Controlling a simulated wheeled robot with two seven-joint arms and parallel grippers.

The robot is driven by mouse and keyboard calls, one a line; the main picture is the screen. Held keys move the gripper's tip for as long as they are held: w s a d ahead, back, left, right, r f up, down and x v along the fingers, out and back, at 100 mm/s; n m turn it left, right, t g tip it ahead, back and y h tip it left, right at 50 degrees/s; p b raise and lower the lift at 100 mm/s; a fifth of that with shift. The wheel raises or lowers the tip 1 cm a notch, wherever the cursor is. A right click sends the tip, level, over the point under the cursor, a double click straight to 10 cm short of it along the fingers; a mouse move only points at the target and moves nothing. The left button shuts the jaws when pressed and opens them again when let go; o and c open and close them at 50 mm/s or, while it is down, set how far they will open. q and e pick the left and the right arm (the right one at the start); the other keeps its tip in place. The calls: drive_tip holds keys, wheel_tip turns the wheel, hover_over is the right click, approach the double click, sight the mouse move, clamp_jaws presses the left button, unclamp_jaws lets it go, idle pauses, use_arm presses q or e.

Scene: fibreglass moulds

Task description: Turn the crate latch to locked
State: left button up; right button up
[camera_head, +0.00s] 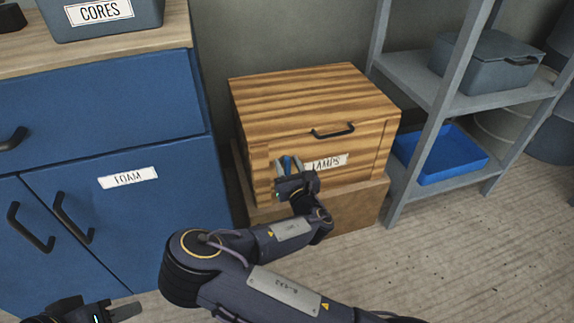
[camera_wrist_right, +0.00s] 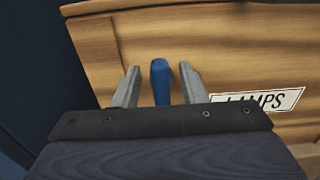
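The wooden crate (camera_head: 312,105) with striped grain stands on a brown base between the blue cabinet and the shelf. Its front has a black handle and a "LAMPS" label. The blue latch (camera_wrist_right: 161,82) stands upright on the crate front, left of the label; it also shows in the head view (camera_head: 288,164). My right gripper (camera_wrist_right: 160,85) is open, with one finger on each side of the latch and a visible gap on both sides. The latch's pivot is hidden.
A blue cabinet (camera_head: 105,110) labelled "FOAM" stands left, with a grey "CORES" bin (camera_head: 100,22) on top. A grey shelf (camera_head: 412,80) on the right holds a lidded grey box (camera_head: 486,62) and a blue tray (camera_head: 440,160). Floor (camera_head: 490,240) is clear at lower right.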

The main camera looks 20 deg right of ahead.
drive_tip(key=shift+w, duration=0.5)
drive_tip(key=shift+c, duration=0.5)
clamp_jaws()
